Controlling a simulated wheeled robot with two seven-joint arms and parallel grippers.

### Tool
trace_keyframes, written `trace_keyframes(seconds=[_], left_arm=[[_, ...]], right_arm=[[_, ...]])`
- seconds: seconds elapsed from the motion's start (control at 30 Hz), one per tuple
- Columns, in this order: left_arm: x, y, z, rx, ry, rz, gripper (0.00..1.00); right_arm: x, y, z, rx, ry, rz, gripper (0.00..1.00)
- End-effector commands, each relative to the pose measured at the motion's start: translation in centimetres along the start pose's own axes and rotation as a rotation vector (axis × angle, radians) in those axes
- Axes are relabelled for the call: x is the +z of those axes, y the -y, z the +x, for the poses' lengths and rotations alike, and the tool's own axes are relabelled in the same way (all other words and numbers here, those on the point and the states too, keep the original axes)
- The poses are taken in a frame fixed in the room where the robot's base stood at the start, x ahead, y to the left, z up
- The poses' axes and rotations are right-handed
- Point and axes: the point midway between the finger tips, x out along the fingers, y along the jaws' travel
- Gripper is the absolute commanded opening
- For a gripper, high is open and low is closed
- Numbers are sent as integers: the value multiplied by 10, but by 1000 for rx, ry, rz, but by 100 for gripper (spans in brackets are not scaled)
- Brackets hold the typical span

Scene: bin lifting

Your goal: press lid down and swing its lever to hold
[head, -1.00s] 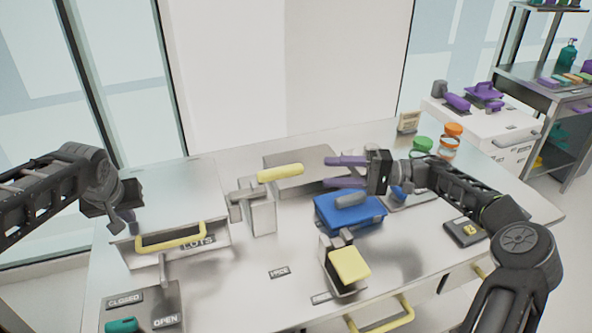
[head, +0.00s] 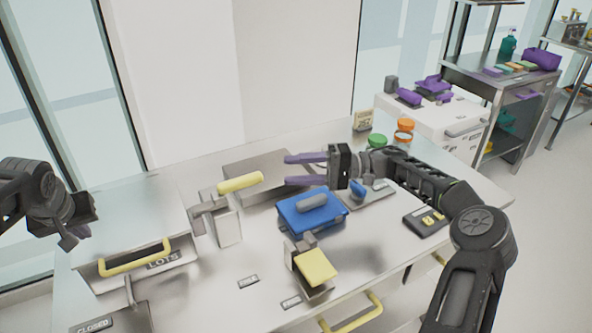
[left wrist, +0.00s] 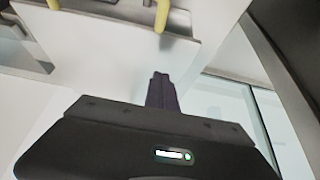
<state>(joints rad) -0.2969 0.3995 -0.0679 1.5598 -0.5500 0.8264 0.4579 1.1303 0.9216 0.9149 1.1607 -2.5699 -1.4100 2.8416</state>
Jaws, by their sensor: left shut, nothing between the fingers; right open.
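A blue lid-like block (head: 325,218) with a grey handle lies on the metal bench. A lever with a yellow grip (head: 240,183) stands on a grey post to its left. A second grey fixture with a yellow pad (head: 316,267) stands in front of the block. My right gripper (head: 287,170) is open and empty, its purple fingers spread above and behind the block, pointing left. My left gripper (head: 75,238) is at the far left, above the bench edge and apart from everything. Its purple fingers are shut in the left wrist view (left wrist: 161,92).
A metal bin labelled LOTS with a yellow handle (head: 135,258) stands front left. A flat grey box (head: 262,165) lies behind the lever. Green and orange-lidded jars (head: 405,125) stand at the back right. A dark device (head: 426,220) lies at right.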

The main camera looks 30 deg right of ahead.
Motion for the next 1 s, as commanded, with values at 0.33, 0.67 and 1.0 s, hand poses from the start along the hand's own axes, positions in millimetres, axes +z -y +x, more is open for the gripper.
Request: trace_keyframes(seconds=[0.33,0.67,1.0], left_arm=[[-17,-1,-30,3,-6,0,0],[-19,-1,-34,3,-6,1,0],[-20,-2,-48,4,-10,2,0]], right_arm=[[0,23,0,0,0,0,45],[0,25,0,0,0,0,45],[0,21,0,0,0,0,45]])
